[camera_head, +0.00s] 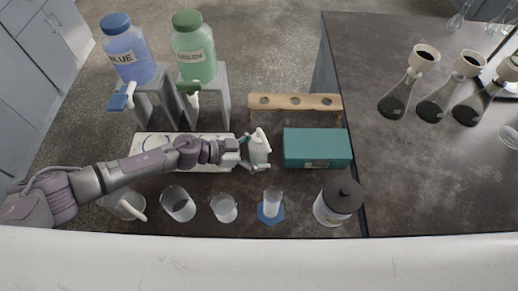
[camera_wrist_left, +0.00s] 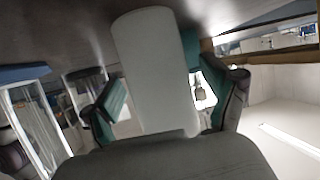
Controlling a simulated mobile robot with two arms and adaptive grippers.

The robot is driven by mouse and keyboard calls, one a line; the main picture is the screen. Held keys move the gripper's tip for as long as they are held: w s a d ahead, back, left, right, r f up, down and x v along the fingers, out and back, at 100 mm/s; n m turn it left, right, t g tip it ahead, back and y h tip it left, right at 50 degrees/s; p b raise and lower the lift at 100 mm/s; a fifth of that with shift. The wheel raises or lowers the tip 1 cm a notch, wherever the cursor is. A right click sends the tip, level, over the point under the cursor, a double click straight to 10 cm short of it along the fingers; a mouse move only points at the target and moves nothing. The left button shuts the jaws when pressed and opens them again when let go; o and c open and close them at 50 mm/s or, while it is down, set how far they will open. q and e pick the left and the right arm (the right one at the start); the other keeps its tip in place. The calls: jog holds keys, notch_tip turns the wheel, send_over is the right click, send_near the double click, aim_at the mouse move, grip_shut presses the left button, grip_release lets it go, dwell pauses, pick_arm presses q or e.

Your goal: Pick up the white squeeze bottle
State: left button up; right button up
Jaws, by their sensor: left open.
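The white squeeze bottle (camera_head: 259,151) stands upright on the dark bench, left of the teal box (camera_head: 316,148). My left gripper (camera_head: 251,154) reaches it from the left with its fingers open. In the left wrist view the pale bottle body (camera_wrist_left: 155,75) fills the space between the two teal-padded fingers of the left gripper (camera_wrist_left: 160,97), one finger on each side. I cannot tell whether either finger touches it. My right gripper is in neither view.
A wooden rack (camera_head: 295,102) stands behind the bottle. Several glass beakers, including one (camera_head: 224,207), and a black-lidded jar (camera_head: 338,201) line the front. Blue (camera_head: 128,57) and green (camera_head: 194,55) bottles stand on raised stands at the back left. Dark-filled flasks (camera_head: 396,97) stand at right.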

pick_arm(q)
jog(key=shift+a, duration=0.1)
jog(key=c, duration=0.7)
jog(key=shift+c, duration=0.3)
jog(key=shift+r, duration=0.1)
